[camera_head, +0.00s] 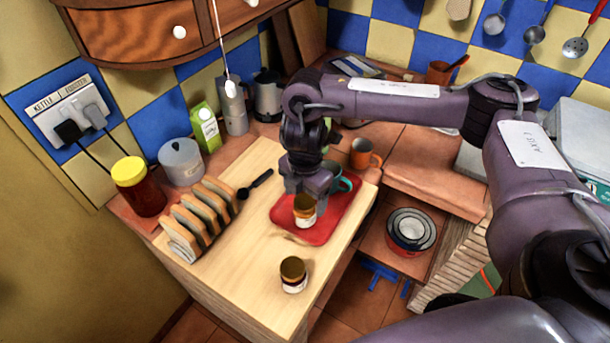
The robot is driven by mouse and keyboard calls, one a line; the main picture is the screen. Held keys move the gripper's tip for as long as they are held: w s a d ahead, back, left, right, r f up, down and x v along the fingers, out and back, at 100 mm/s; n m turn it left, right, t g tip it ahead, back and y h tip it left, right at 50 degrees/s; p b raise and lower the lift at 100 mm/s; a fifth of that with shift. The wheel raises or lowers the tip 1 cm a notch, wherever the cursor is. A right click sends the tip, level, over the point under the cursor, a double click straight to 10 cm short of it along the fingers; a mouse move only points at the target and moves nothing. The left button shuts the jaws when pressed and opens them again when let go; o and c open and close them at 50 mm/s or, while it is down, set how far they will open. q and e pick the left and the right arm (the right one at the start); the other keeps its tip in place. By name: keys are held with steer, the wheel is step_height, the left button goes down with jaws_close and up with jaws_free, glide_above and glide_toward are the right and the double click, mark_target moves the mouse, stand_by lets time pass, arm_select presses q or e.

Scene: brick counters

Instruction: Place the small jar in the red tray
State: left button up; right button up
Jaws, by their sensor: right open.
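The red tray (332,226) lies on the pale wooden board. A small jar (305,211) with a brown lid and a pale label appears upright at the tray's left part; I cannot tell if it touches the tray floor. My right gripper (306,194) points down at this jar's lid, open; its fingers are partly hidden, and I cannot tell if they touch the jar. A second small jar (293,274), similar in look, stands upright on the board in front of the tray. My left gripper is out of view.
A teal mug (341,183) is behind the tray, and an orange mug (363,154) is farther back. A toast rack (198,215), a black spoon (256,183) and a yellow-lidded jar (139,187) are to the left. The board's front left is clear.

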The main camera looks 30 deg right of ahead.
mark_target(305, 202)
step_height(305, 202, up, 7)
steer(key=shift+r+p, duration=0.1)
steer(key=shift+p, duration=0.4)
steer(key=shift+s, duration=0.15)
